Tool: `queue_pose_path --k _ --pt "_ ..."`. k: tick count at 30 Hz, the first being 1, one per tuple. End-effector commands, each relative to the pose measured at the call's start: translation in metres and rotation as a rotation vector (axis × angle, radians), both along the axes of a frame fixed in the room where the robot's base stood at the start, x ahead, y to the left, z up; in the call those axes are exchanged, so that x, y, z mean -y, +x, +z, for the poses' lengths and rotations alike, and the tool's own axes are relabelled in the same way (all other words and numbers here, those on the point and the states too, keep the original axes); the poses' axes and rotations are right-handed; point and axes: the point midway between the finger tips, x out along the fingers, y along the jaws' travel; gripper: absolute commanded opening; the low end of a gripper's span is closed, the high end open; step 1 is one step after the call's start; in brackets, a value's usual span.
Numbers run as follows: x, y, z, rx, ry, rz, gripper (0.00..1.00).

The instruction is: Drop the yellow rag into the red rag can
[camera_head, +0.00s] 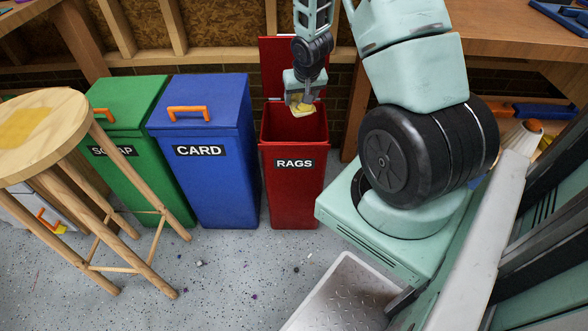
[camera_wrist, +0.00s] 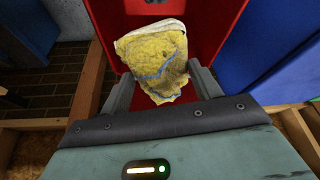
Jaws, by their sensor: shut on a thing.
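The red rag can (camera_head: 293,190), labelled RAGS, stands on the floor with its lid raised against the back wall. Its open mouth faces up. My gripper (camera_head: 301,101) is over the can's mouth, near its back edge, pointing down. It is shut on the yellow rag (camera_head: 303,110), which hangs between the fingers. In the wrist view the rag (camera_wrist: 158,60) is crumpled, with a blue line and a pale edge, between my two fingers. The red inside of the can (camera_wrist: 222,20) shows behind it. The can's bottom is hidden.
A blue CARD bin (camera_head: 215,185) stands close left of the can, and a green SCRAP bin (camera_head: 140,120) left of that, both lidded. A wooden stool (camera_head: 45,115) stands at the left. A workbench (camera_head: 490,30) is at the upper right.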

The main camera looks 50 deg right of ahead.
Motion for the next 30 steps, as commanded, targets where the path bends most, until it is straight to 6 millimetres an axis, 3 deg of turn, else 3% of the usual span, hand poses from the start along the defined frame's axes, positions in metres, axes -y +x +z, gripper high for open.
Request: queue_pose_path --k 3,4,6,17,23,30 --pt "0.0 0.0 0.001 0.0 0.0 0.0 0.41" --pt "0.0 0.0 0.001 0.0 0.0 0.0 0.71" --pt "0.0 0.0 0.001 0.0 0.0 0.0 0.88" --pt "-0.001 -0.001 0.005 0.0 0.0 -0.001 0.88" --pt "-0.007 -0.011 0.036 0.003 -0.001 -0.002 0.88" --pt "-0.019 -0.029 0.09 0.004 -0.002 -0.002 0.88"
